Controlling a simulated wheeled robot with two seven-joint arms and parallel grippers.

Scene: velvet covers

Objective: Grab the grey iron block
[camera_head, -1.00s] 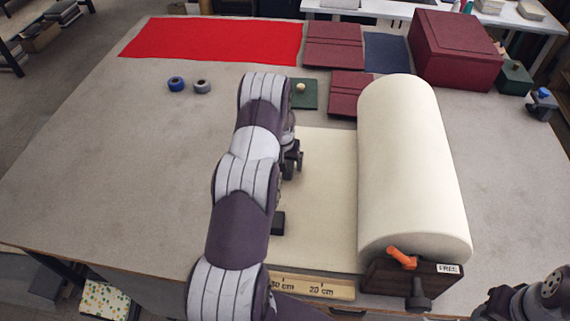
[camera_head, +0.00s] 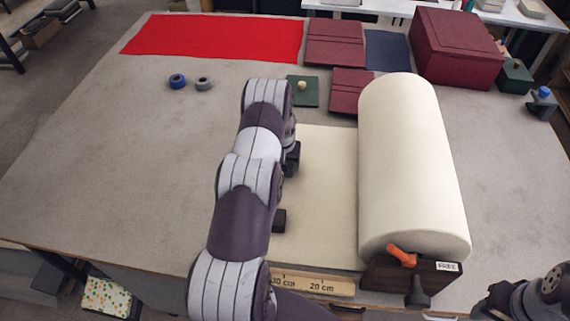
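A small dark block (camera_head: 280,221), which looks like the iron block, sits at the left edge of the cream sheet (camera_head: 325,200). Its left side is hidden behind my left arm. My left gripper (camera_head: 292,159) shows only as a dark part just right of the arm, over the sheet and farther back than the block. It is apart from the block in the picture, and its fingers are mostly hidden.
A large cream roll (camera_head: 410,160) stands right of the sheet, with a dark wooden holder (camera_head: 400,277) and orange handle in front. A wooden ruler (camera_head: 315,283) lies at the front edge. Blue tape (camera_head: 177,82) and grey tape (camera_head: 203,84) lie at left. The table's left is clear.

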